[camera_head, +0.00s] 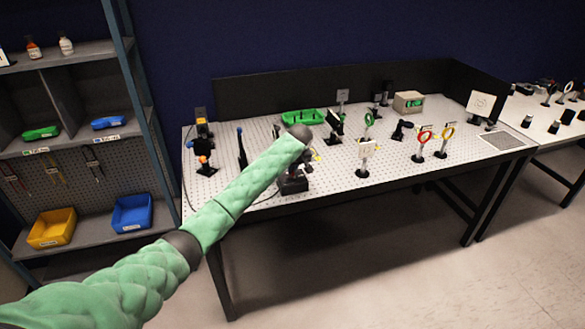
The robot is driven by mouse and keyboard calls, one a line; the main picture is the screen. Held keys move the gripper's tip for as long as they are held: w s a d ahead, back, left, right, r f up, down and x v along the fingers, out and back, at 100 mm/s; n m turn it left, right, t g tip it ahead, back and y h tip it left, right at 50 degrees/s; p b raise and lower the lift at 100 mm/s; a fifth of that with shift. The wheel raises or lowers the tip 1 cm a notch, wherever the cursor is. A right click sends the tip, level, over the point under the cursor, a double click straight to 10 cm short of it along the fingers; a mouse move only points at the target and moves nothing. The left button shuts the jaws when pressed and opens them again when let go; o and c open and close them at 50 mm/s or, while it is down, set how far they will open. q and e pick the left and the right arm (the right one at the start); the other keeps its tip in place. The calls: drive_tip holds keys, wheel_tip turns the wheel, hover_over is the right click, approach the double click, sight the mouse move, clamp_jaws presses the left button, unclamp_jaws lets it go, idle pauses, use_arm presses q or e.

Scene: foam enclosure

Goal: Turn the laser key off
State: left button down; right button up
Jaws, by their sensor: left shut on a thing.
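My left arm, in a green padded sleeve, reaches in from the lower left to the front edge of the pegboard-topped optics table (345,187). My left gripper (300,168) hangs below the dark wrist end and is mostly hidden by the arm. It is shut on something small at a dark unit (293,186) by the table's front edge. I take this to be the laser key, but the key itself is too small and hidden to make out. How far it is turned cannot be told. My right gripper is out of view.
A green tray (303,117) and beige box (408,101) are behind. A shelf with bins (132,213) stands left.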

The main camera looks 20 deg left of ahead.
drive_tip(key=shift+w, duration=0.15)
use_arm(q)
drive_tip(key=c, duration=1.5)
unclamp_jaws()
drive_tip(key=shift+c, duration=0.2)
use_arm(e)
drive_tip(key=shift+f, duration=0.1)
